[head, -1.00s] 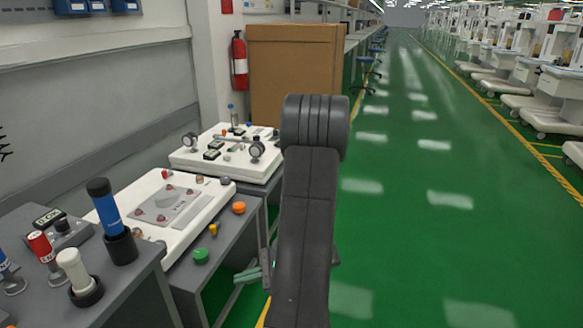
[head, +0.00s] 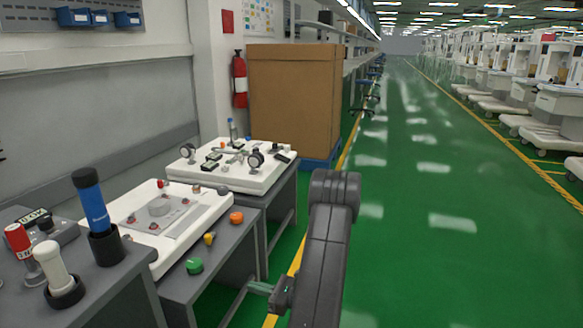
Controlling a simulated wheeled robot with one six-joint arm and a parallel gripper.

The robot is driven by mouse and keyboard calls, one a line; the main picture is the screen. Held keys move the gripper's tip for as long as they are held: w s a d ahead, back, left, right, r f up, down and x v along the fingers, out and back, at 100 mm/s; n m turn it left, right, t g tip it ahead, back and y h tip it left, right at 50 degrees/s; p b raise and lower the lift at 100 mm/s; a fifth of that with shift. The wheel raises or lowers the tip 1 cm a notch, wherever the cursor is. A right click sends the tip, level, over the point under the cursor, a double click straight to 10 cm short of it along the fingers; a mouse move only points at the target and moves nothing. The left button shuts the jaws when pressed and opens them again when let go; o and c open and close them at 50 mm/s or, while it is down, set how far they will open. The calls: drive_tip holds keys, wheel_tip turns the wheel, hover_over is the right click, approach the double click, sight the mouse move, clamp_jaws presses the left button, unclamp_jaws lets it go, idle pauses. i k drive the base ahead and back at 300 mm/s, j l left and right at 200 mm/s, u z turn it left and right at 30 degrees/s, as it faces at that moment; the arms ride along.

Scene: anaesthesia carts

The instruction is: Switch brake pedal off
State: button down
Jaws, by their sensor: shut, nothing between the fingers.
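I cannot make out a brake pedal in the head view. White carts (head: 530,133) stand in a row at the right, with castors on their bases; any pedals there are too small to tell. My dark arm rises from the bottom middle of the picture. What looks like my gripper (head: 260,287) shows low at the left of the arm, with small green fingers beside a black body. It appears shut and empty, close to the side of the grey bench in the picture and far from the carts. Part of it is hidden behind the arm.
Grey benches (head: 190,290) at the left hold white panels (head: 215,222), knobs and a blue-handled tool (head: 92,205). A large brown box (head: 295,100) and a fire extinguisher (head: 240,80) stand behind. The green floor aisle (head: 430,240) at the right is clear.

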sight(285, 159)
drive_tip(key=i+l, duration=0.2)
drive_tip(key=i, duration=0.35)
drive_tip(key=i+l, duration=0.2)
drive_tip(key=i, duration=0.3)
drive_tip(key=i+l, duration=0.25)
drive_tip(key=i, duration=0.3)
drive_tip(key=i+l, duration=0.2)
drive_tip(key=i, duration=0.3)
drive_tip(key=i+l, duration=0.2)
drive_tip(key=i, duration=0.35)
